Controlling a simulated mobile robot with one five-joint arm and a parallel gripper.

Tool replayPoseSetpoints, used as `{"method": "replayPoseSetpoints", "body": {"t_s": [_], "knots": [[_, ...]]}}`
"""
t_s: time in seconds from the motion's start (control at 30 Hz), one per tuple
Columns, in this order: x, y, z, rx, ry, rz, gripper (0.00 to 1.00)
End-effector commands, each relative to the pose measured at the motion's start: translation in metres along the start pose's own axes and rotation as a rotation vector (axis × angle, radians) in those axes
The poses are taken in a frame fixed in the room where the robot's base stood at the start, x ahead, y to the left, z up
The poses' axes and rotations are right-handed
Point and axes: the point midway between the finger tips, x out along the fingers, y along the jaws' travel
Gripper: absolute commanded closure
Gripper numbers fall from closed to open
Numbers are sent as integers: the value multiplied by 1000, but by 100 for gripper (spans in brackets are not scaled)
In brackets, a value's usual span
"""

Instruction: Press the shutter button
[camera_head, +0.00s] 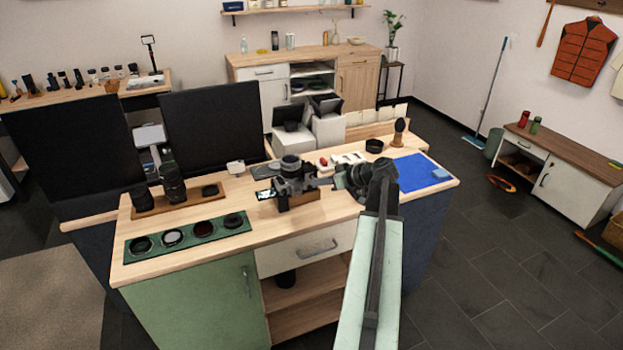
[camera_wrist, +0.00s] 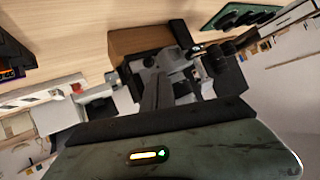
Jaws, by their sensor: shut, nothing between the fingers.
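The camera (camera_head: 283,199), dark with a grey upper part, stands upright near the middle of the wooden table (camera_head: 262,228). In the wrist view the camera (camera_wrist: 205,72) appears tilted, close beyond my fingers. My gripper (camera_head: 312,184) reaches in from the right at about the height of the camera's upper part. Its fingers (camera_wrist: 156,88) are together with nothing between them. The fingertips overlap the camera in both views, and I cannot tell whether they touch it. The shutter button cannot be made out; it is too small or hidden by the fingers.
A wooden block (camera_wrist: 137,41) sits by the camera. A green tray (camera_head: 188,237) with several round filters and a wooden tray with lenses (camera_head: 172,184) lie left. A blue mat (camera_head: 412,176) lies right. Small items stand behind. The table's front strip is clear.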

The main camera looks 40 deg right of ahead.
Motion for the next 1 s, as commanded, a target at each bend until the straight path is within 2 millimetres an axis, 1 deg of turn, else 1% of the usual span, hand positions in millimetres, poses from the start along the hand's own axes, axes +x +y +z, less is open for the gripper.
{"method": "replayPoseSetpoints", "body": {"t_s": [0.47,0.9,1.0], "knots": [[-6,-5,4,0,0,0,100],[-35,-27,26,-1,0,0,100],[-38,-29,28,-1,-1,-1,100]]}}
